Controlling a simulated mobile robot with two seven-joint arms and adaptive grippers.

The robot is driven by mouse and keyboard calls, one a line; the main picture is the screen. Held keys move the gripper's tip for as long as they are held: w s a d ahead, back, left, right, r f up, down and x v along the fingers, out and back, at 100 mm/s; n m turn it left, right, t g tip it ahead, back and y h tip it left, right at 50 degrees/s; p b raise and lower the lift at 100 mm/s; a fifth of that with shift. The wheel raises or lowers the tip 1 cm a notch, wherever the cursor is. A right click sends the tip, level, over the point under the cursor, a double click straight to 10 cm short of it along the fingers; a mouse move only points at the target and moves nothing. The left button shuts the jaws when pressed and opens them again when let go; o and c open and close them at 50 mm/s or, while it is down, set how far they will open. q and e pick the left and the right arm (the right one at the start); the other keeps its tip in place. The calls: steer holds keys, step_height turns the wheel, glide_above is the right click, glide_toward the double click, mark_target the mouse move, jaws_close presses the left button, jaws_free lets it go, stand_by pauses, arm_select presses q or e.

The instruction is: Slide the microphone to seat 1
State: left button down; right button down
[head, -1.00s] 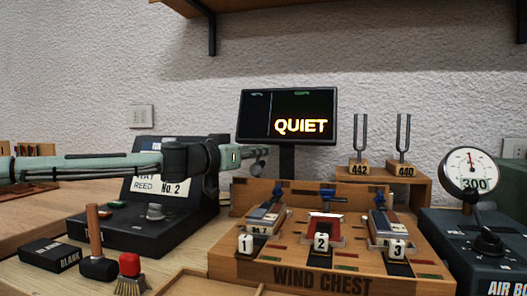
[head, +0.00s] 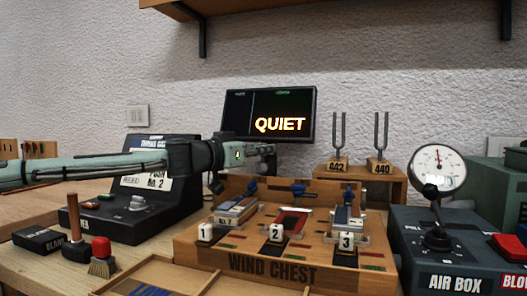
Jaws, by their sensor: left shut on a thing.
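My left gripper (head: 268,152) reaches in from the left, above the back of the wind chest (head: 275,268) and below the display. It is shut on a small dark thing, which appears to be the microphone; the fingers and low contrast hide its shape. Seat 1 (head: 205,233), seat 2 (head: 276,233) and seat 3 (head: 346,241) are numbered along the front of the chest. The gripper is above and behind the blocks, right of seat 1. My right gripper is not in view.
A display (head: 268,113) reading QUIET stands behind the chest. Two tuning forks on a wooden stand (head: 360,183) are at back right. The air box (head: 450,255) with a gauge (head: 437,168) is at right.

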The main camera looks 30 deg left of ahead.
arm_select(q)
steer(key=shift+a+r, duration=0.1)
steer(key=c, duration=1.6)
jaws_free()
steer(key=shift+c, duration=0.2)
steer(key=shift+s, duration=0.1)
steer(key=shift+s+a, duration=0.1)
steer(key=shift+s, duration=1.1)
steer(key=shift+s+a, duration=0.2)
steer(key=shift+s, duration=1)
steer(key=shift+s+a, duration=0.15)
steer(key=shift+s, duration=1.05)
